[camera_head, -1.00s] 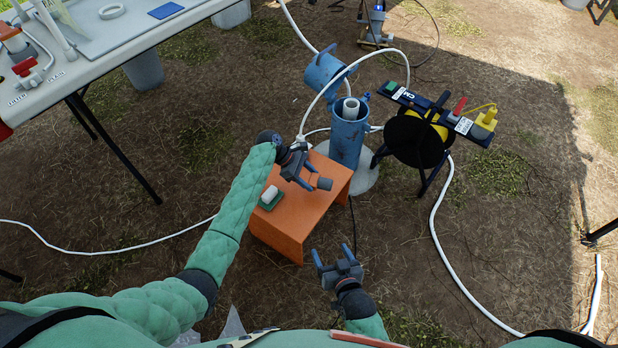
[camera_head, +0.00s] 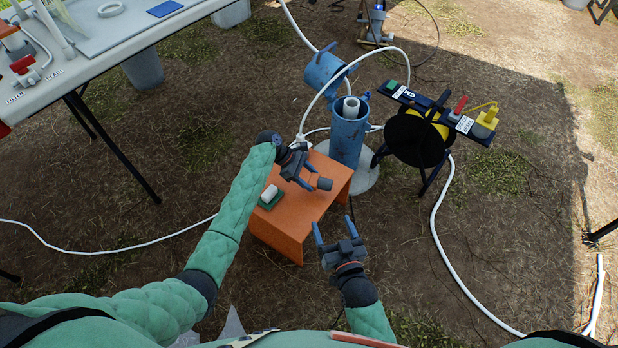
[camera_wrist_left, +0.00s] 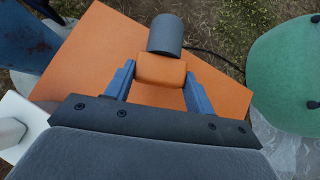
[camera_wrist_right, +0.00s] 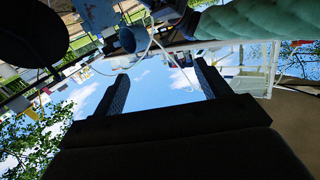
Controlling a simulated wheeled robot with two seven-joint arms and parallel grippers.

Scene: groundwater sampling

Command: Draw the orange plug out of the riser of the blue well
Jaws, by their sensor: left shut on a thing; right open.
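The blue well (camera_head: 347,143) stands upright behind the orange stool, its lid swung open to the left. The white riser (camera_head: 351,104) rises inside it and no orange shows at its top. My left gripper (camera_head: 307,185) is shut on the orange plug (camera_wrist_left: 161,69), which has a grey cylindrical end (camera_wrist_left: 165,33). It holds the plug over the stool, left of and nearer than the well. The grey end also shows in the head view (camera_head: 324,184). My right gripper (camera_head: 335,233) is open and empty, nearer to me than the stool.
The orange stool (camera_head: 285,222) carries a green-and-white block (camera_head: 270,195). A black reel (camera_head: 415,142) on a stand is right of the well. A white hose arches over the well. A white table (camera_head: 90,70) stands at upper left.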

